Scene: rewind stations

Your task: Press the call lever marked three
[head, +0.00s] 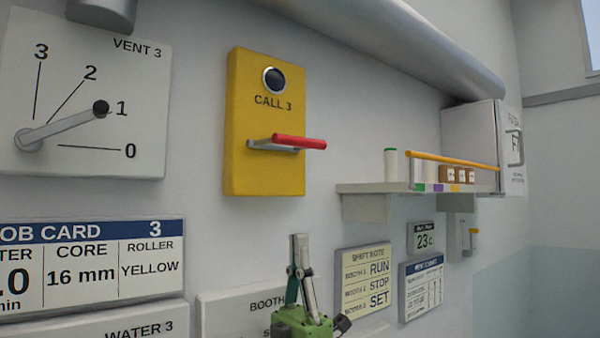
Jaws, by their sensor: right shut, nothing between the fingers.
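The yellow call panel (265,170), marked CALL 3, is fixed to the wall near the middle of the head view. A dark round lens sits above its lettering. Its call lever (299,142) has a red handle on a grey arm and sticks out to the right, roughly level. My right gripper (299,238) is below the lever and apart from it in the picture. It points upward, with its fingers shut and nothing between them. My left gripper is not in view.
The VENT 3 dial (85,105) with its grey handle is left of the panel. A job card (90,265) hangs below it. A shelf (370,187) with a yellow rail (450,160) juts out at right. A large duct (390,45) runs above.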

